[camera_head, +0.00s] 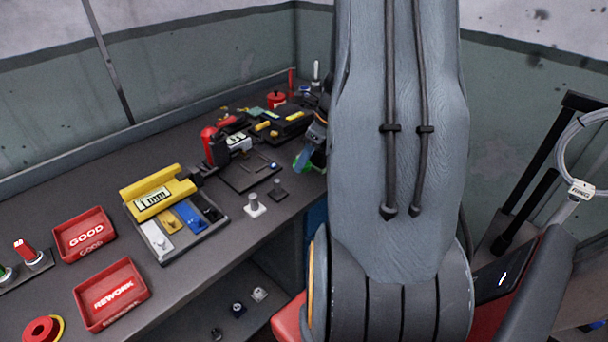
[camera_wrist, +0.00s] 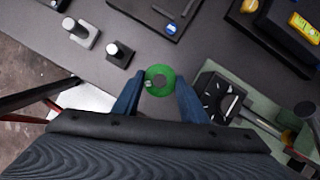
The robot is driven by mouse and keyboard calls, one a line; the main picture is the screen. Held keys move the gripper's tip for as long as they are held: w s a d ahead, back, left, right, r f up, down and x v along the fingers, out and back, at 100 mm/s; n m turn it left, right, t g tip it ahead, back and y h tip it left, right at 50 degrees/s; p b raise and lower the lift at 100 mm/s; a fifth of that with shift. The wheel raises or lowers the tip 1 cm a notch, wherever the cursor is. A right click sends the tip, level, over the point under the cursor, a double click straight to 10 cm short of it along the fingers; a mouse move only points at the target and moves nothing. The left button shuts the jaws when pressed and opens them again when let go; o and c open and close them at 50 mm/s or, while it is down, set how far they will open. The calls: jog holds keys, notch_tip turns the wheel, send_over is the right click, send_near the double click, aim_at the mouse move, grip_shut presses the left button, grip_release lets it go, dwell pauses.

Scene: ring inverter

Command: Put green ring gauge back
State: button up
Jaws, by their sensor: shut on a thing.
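The green ring gauge (camera_wrist: 160,93) is between the blue fingertips of my gripper (camera_wrist: 160,82) in the wrist view, and the gripper is shut on it. In the head view the green ring (camera_head: 301,159) shows beside my arm near the right part of the bench, with my gripper (camera_head: 312,160) largely hidden by the arm. A post on a dark base (camera_head: 277,190) and a post on a white base (camera_head: 254,206) stand bare near the bench's front edge. In the wrist view the dark-base post (camera_wrist: 118,53) and white-base post (camera_wrist: 80,33) are up and left of the ring.
A dark plate (camera_head: 248,172) lies behind the posts. The yellow display (camera_head: 158,192), a tray of coloured blocks, the red GOOD bin (camera_head: 84,234) and REWORK bin (camera_head: 111,294) are to the left.

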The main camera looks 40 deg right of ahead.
aim_at(305, 182)
jog(key=shift+f, duration=2.6)
jog(key=shift+f, duration=0.15)
jog(key=o, duration=1.2)
jog(key=shift+c, duration=0.2)
